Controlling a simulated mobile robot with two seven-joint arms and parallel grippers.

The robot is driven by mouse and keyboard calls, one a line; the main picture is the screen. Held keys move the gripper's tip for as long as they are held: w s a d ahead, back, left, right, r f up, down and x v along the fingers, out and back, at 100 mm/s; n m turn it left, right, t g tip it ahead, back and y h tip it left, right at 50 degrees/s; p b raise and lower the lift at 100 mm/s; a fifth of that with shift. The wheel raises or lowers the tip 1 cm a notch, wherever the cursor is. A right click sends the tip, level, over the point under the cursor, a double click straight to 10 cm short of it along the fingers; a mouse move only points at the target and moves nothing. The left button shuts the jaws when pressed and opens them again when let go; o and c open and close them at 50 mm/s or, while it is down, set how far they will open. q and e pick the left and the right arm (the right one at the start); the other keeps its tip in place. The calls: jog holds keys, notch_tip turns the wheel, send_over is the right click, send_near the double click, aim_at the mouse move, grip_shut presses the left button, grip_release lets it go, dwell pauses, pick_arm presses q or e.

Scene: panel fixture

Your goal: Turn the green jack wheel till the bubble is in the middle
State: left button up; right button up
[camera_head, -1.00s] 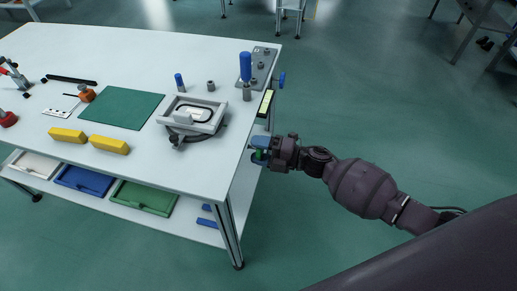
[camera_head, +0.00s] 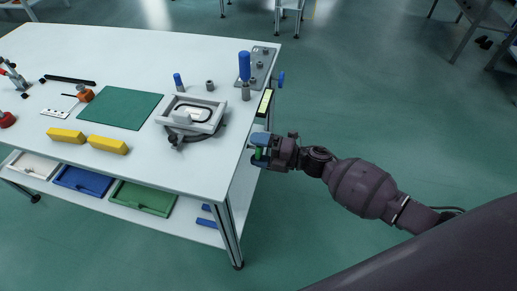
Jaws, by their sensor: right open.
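The green jack wheel (camera_head: 258,154) shows as a small green patch at the table's right edge, mostly hidden by my right gripper. My right gripper (camera_head: 259,147) is open, with its blue-grey fingers around or beside the wheel; I cannot tell whether they touch it. The level (camera_head: 265,103), a dark block with a pale yellow-green vial, sits near the right edge above the gripper in the picture. The bubble is too small to make out. My left gripper is out of view.
On the white table (camera_head: 150,164) stand a grey framed fixture (camera_head: 192,115), a steel plate with a blue-handled clamp (camera_head: 245,68), a green mat (camera_head: 120,108) and yellow blocks (camera_head: 107,145). Coloured trays (camera_head: 84,180) lie below. The floor right of the table is clear around my arm.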

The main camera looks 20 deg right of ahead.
jog(key=shift+s+d, duration=0.25)
jog(key=shift+d, duration=0.2)
jog(key=v, duration=0.9)
jog(key=shift+s+d, duration=0.25)
jog(key=shift+d, duration=0.05)
